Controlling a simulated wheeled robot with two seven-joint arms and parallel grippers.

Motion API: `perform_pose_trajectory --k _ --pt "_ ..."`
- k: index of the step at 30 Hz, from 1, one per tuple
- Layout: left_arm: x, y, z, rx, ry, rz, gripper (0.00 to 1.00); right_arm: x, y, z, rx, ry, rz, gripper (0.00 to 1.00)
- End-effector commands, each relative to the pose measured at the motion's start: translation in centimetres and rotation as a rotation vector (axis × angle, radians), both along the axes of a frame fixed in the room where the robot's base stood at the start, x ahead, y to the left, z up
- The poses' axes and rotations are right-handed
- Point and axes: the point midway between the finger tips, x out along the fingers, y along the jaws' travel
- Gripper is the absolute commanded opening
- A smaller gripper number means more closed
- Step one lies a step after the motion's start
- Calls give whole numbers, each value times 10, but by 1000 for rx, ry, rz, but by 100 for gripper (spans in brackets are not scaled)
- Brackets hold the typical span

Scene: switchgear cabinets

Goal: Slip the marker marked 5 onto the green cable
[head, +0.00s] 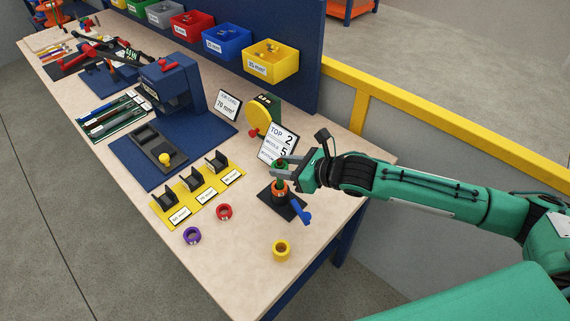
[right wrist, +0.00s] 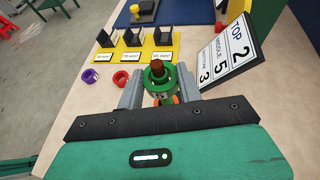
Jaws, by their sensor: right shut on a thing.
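My right gripper (head: 281,170) is shut on a green ring marker, which also shows between the fingers in the right wrist view (right wrist: 157,87). Its number is not readable. The green cable (right wrist: 157,72) stands upright with its copper end up, inside the ring's opening in that view; the ring looks to be around the cable near its top. An orange ring (head: 279,187) sits lower on the cable, just above the black holder (head: 283,204) with a blue lever (head: 301,213). My left gripper is not in view.
Loose purple (head: 192,235), red (head: 224,212) and yellow (head: 281,250) rings lie on the table. A card (head: 278,144) reading top 2, middle 5, bottom 3 stands close behind the gripper. A yellow labelled rack (head: 198,196) is at left. The front of the table is mostly clear.

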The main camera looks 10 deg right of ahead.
Motion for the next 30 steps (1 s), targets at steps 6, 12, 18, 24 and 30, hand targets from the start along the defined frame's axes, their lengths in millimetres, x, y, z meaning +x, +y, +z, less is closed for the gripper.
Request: perform_pose_trajectory --k 6,12,18,24,30 --pt "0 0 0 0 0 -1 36 0 0 0 -1 -1 0 15" --pt "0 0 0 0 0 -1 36 0 0 0 -1 -1 0 61" --pt "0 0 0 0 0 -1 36 0 0 0 -1 -1 0 61" --pt "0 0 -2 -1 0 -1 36 -3 -4 1 -2 -2 0 61" --pt "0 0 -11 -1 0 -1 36 -18 -20 8 -4 -4 0 61"
